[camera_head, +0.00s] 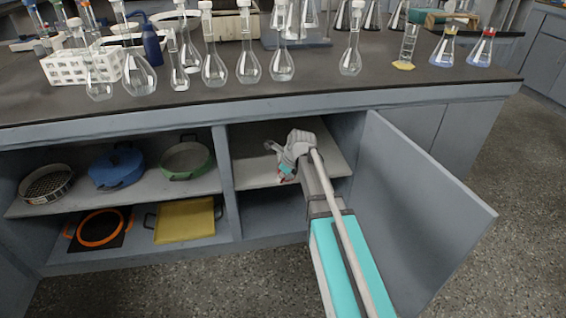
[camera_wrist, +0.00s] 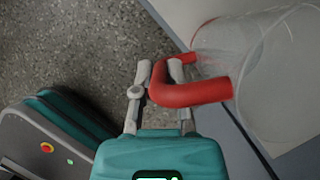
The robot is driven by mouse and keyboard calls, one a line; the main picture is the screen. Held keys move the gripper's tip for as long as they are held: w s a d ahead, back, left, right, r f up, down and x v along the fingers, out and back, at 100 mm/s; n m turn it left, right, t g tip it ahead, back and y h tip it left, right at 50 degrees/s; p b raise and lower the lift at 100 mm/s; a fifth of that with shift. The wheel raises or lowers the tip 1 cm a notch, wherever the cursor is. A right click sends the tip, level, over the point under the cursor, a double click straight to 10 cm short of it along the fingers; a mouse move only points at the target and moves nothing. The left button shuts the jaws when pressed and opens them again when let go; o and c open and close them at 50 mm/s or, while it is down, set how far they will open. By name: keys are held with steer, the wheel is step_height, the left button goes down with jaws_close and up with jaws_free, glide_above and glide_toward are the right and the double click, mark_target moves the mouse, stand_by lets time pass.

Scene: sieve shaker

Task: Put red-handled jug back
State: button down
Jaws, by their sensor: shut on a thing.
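The clear jug (camera_wrist: 270,75) with a red handle (camera_wrist: 195,93) fills the upper right of the wrist view. My gripper (camera_wrist: 157,82) is shut on the red handle, with one finger on each side of it. In the head view my gripper (camera_head: 283,173) is inside the open right-hand cabinet compartment, above its upper shelf (camera_head: 252,174). I cannot tell whether the jug touches the shelf.
The open cabinet door (camera_head: 420,205) stands close to the right of my arm. Left compartments hold a blue pot (camera_head: 116,167), a green pan (camera_head: 186,160), a sieve (camera_head: 47,184), an orange-rimmed pan (camera_head: 100,228) and a yellow tray (camera_head: 184,221). Several glass flasks stand on the worktop (camera_head: 310,80) above.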

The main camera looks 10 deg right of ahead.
steer(key=shift+w+d, duration=0.2)
steer(key=shift+w, duration=0.75)
steer(key=shift+w+d, duration=0.2)
steer(key=shift+w, duration=0.7)
steer(key=shift+w+d+f, duration=0.1)
steer(key=shift+w+d, duration=0.15)
steer(key=shift+w, duration=0.85)
steer(key=shift+w+d, duration=0.2)
steer(key=shift+w, duration=0.9)
steer(key=c, duration=0.7)
jaws_free()
steer(key=shift+f, duration=0.15)
